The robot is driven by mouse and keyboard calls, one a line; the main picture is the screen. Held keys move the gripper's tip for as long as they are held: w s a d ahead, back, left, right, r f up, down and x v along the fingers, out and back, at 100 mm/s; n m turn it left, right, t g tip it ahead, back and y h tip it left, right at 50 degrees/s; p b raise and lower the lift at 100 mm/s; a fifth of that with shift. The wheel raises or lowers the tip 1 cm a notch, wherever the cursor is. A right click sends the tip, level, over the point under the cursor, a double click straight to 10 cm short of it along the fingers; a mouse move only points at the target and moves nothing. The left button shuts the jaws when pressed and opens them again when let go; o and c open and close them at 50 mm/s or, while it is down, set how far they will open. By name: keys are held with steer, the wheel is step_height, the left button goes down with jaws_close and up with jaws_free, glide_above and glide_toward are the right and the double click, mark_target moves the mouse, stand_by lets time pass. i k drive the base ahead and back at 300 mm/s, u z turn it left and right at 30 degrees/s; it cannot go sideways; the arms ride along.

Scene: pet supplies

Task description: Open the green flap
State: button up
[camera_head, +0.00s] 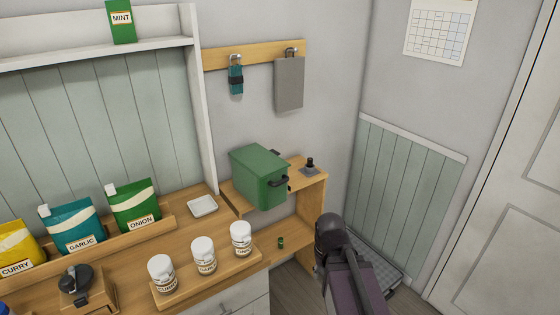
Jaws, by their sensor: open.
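A green box (252,168) stands on the upper wooden shelf beside the white cabinet. Its green flap (272,193) seems to be the front face, which carries a black bar handle (278,181). The flap looks closed against the box, and the inside is hidden. A dark part of my arm rises at the lower middle right, in front of and to the right of the shelf. My gripper cannot be made out in this view, and nothing of mine is seen touching the handle.
A small black object (310,165) stands right of the box. Three white jars (204,256) stand on a wooden tray in front. A teal pouch (236,77) and a grey board (289,84) hang above. A grey mat (380,264) lies on the floor at right.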

mark_target(262, 162)
steer(key=k, duration=0.2)
steer(key=z, duration=0.4)
steer(key=i, duration=1.15)
steer(key=u, duration=0.25)
